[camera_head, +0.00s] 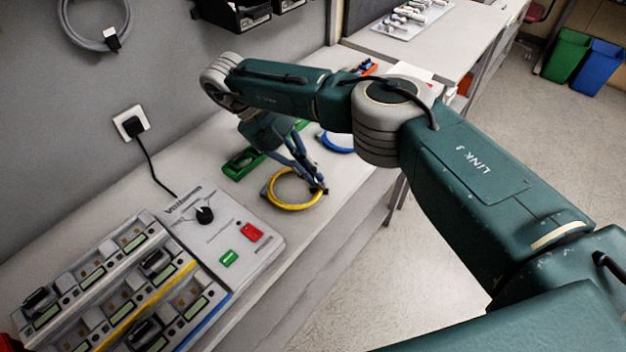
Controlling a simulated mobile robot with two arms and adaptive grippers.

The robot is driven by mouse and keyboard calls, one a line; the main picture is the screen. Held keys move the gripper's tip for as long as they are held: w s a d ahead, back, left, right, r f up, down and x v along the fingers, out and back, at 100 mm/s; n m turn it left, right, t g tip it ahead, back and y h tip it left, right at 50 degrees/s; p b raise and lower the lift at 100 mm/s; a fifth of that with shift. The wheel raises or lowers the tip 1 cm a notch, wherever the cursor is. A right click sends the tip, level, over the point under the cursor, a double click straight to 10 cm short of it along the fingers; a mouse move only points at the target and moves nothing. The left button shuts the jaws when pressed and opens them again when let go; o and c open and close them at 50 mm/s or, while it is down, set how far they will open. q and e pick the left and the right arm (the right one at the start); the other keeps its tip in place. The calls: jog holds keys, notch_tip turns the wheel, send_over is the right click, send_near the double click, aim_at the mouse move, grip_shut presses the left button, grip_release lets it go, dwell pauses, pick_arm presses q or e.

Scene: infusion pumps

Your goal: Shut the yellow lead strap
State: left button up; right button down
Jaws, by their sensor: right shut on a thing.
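The yellow lead (273,203) lies coiled in a ring on the bench. My right gripper (315,187) reaches down from above to the right side of this ring. Its jaws are shut on a small dark piece at the ring's edge, which seems to be the strap. The fingers hide most of this piece, so I cannot tell whether the strap is open or closed. My left gripper is out of view.
A grey control box (245,215) with a black knob stands to the left, beside a rack of pump units (110,290). The bench's front edge is close on the right.

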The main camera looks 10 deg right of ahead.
dwell(0.3)
jog(key=c, duration=2)
grip_release()
notch_tip(320, 180, up, 10)
